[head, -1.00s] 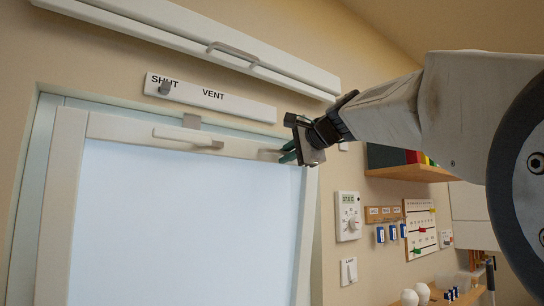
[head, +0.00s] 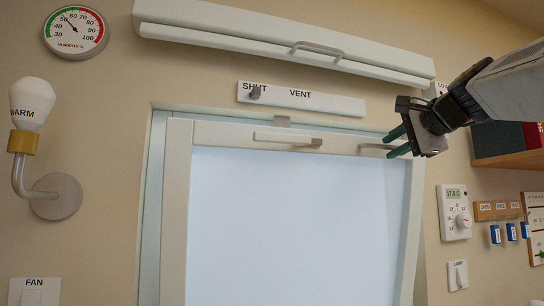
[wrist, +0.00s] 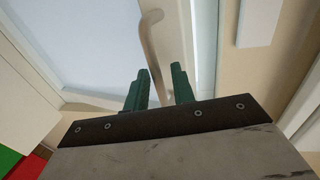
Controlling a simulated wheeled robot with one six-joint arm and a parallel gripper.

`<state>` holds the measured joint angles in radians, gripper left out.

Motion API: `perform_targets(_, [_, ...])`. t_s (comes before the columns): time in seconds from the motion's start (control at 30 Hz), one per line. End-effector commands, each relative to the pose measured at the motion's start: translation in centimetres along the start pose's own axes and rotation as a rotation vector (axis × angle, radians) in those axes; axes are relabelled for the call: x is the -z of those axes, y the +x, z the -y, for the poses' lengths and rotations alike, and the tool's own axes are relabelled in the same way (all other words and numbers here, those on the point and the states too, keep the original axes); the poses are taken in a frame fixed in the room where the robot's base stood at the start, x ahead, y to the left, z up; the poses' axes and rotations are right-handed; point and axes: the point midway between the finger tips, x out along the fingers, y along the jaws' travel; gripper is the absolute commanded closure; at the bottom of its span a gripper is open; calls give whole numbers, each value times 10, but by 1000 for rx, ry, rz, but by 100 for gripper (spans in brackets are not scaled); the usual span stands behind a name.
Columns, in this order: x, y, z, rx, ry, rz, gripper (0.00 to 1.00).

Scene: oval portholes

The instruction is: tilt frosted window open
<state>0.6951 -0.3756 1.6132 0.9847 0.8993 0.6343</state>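The frosted window (head: 295,225) has a pale sash that stands out from its frame (head: 150,220) at the top, tilted. A lever handle (head: 287,139) with a grey end lies level on the sash's top rail. A small metal pull handle (head: 374,148) sits at the right of that rail; it also shows in the wrist view (wrist: 151,40). My gripper (head: 397,142) is at this pull handle. In the wrist view its green fingers (wrist: 160,88) are apart, with the metal bar between them; I cannot tell whether they touch it.
Above the window is a SHUT/VENT strip (head: 310,100) with its knob at SHUT, and a white box with a bar handle (head: 316,48). A WARM lamp (head: 32,105) and a humidity dial (head: 75,32) are at left. A thermostat (head: 454,212) and a shelf (head: 508,158) are at right.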

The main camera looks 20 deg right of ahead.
Motion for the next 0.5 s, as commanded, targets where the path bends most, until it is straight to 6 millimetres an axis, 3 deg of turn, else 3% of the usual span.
perform_targets(0.2, [1,-39,0,1,0,-6,75])
perform_targets(0.5, [1,-59,0,0,-1,-3,75])
